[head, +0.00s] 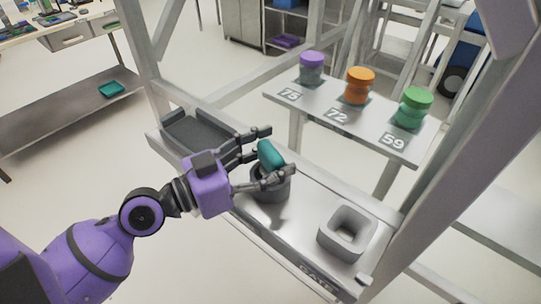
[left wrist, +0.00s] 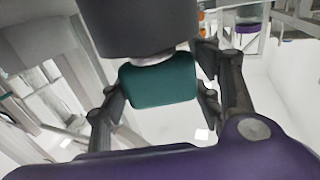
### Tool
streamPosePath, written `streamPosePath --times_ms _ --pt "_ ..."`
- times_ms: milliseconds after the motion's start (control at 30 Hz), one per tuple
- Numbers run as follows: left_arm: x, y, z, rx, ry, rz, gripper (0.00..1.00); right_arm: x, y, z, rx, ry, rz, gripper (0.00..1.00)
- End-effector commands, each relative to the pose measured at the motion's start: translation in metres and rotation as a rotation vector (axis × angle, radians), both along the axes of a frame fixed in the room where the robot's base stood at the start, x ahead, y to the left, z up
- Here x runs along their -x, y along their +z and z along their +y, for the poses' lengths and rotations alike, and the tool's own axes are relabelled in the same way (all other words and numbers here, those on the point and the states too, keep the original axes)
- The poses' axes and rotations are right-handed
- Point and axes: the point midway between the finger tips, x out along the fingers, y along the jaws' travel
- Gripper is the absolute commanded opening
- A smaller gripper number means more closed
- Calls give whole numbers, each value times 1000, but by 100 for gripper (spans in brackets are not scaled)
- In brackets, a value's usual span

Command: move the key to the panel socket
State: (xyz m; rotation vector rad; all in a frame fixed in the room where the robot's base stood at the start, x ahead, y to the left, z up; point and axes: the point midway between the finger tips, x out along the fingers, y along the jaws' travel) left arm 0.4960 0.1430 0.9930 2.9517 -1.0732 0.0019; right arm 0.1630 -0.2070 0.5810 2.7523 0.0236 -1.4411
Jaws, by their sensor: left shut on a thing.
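The key has a teal handle (head: 268,155), upright over a round dark grey cup (head: 268,190) on the metal panel ledge. The handle also shows in the left wrist view (left wrist: 160,85), with a short silvery part between it and the dark cup (left wrist: 140,25); the key's end there is hidden. My left gripper (head: 270,155) is shut on the teal handle, one finger on each side. A light grey square block with a square opening (head: 365,217), which looks like the socket, sits to the right on the same ledge, apart from the gripper. My right gripper is not in view.
A dark shallow tray (head: 172,137) lies at the ledge's left end. Behind, a shelf (head: 310,102) holds purple-, orange- and green-lidded jars by labels 75, 72 and 59. Slanted frame posts (head: 440,150) flank the ledge. The ledge between cup and square block is clear.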

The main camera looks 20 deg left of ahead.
Motion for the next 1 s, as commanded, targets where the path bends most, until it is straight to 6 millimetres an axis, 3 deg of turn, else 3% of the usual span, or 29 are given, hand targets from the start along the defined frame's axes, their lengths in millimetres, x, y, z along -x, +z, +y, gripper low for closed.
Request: streamPosePath --times_ms 67,100,233,500,667,1000 --pt "0 1 0 0 0 -1 20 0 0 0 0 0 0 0" --pt "0 1 0 0 0 -1 61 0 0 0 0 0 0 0" --pt "0 0 0 1 0 -1 78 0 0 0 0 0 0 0" --pt "0 0 0 0 0 0 80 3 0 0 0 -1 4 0" --pt "0 -1 0 -1 0 1 100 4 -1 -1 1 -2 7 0" --pt "0 0 0 -1 0 1 100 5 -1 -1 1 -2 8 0"
